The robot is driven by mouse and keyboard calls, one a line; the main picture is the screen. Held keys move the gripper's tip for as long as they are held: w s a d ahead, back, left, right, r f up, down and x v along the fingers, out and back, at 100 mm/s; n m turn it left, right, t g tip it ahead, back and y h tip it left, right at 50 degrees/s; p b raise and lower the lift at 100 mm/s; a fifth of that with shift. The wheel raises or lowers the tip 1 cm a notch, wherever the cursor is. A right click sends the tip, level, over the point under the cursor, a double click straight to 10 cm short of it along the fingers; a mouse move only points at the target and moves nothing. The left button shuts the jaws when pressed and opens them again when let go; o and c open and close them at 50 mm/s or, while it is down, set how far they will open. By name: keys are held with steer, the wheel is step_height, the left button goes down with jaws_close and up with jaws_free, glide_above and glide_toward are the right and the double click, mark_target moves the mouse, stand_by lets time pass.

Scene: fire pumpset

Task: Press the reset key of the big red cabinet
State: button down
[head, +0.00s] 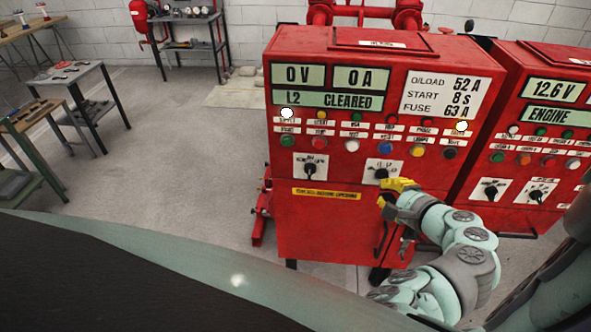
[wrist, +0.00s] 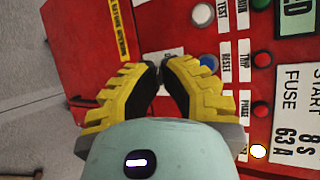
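The big red cabinet (head: 330,230) stands in the middle of the head view. Its reset key is the blue button (head: 382,147) in the lower button row; the wrist view shows the blue button (wrist: 208,63) beside the label RESET. My gripper (head: 386,197) has yellow fingers and is in front of the cabinet, below the blue button and close to the right rotary knob (head: 381,173).
A white button (head: 352,145) and a yellow button (head: 417,150) flank the blue one. A second red cabinet (head: 545,130) stands close on the right. Work tables (head: 75,75) stand at the left.

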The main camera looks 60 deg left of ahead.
mark_target(385, 149)
steer(key=shift+s, duration=0.15)
stand_by(0.3)
steer(key=w+a, duration=0.5)
steer(key=a, duration=0.1)
steer(key=shift+w+a+b, duration=0.3)
steer(key=shift+w, duration=0.1)
stand_by(1.4)
steer(key=shift+w+a, duration=0.3)
